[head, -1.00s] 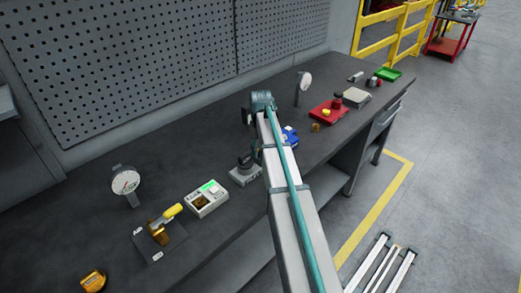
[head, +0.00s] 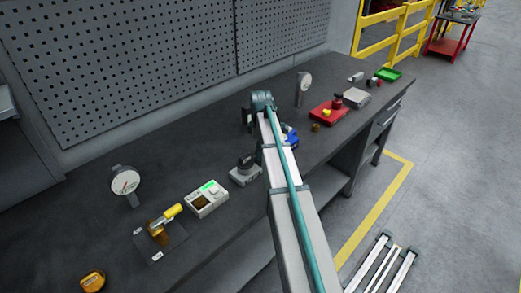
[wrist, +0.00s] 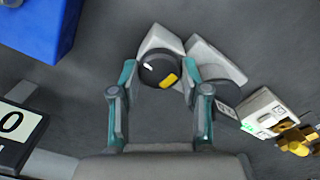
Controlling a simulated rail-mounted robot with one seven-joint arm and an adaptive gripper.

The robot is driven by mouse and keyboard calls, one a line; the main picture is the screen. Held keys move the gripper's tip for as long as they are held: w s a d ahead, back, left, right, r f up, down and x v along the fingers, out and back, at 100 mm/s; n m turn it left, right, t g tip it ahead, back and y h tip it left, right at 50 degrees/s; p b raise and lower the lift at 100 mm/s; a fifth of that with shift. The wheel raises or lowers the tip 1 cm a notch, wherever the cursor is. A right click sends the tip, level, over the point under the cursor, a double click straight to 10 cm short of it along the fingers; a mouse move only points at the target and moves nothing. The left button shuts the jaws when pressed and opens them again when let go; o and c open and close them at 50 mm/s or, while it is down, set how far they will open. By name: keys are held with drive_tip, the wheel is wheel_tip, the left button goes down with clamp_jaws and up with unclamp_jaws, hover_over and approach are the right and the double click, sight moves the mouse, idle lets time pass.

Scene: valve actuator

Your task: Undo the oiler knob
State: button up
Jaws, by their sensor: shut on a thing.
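The oiler knob (wrist: 158,69) is a round black knob with a yellow mark and a small white mark, on a grey body (wrist: 215,62). In the wrist view my gripper (wrist: 159,75) has its two teal-and-grey fingers on either side of the knob, shut on it. The knob's near side lies between the fingers. In the head view a grey unit with a dark top (head: 245,170) stands on the bench beside my arm, which hides part of the area. The fingers are hard to make out there.
A blue block (wrist: 40,25) is at the wrist view's upper left. A white box with a green display (head: 206,199) and a yellow-handled valve (head: 162,221) stand on the bench.

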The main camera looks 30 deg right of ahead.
drive_tip(key=shift+n, duration=0.3)
drive_tip(key=o, duration=1.1)
drive_tip(key=shift+o, duration=0.2)
drive_tip(key=shift+r, duration=0.15)
wheel_tip(320, 180, up, 12)
